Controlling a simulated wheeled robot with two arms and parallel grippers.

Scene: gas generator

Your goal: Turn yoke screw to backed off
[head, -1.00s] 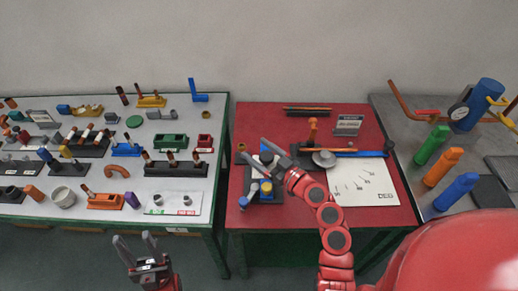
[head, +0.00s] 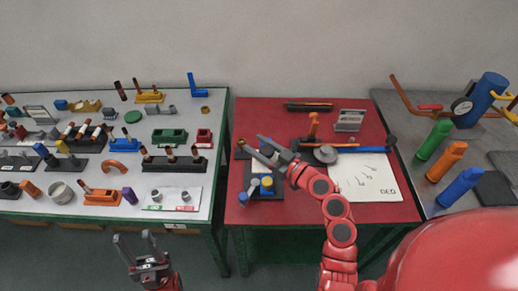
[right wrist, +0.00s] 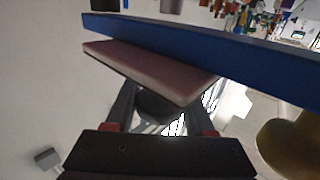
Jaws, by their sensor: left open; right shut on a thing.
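A black-based fixture (head: 275,190) with blue, yellow and grey parts stands on the left of the red table (head: 300,216). My right gripper (head: 252,145) is over the rear of this fixture and hides part of it. In the right wrist view its fingers (right wrist: 163,112) are shut around a dark rounded piece (right wrist: 160,103), which I take for the yoke screw. A pinkish slab (right wrist: 150,70) and a long blue bar (right wrist: 200,42) lie just beyond it. How far the screw is turned cannot be told. My left gripper (head: 135,246) is open and empty in front of the left table.
The left table (head: 218,150) is crowded with small parts.

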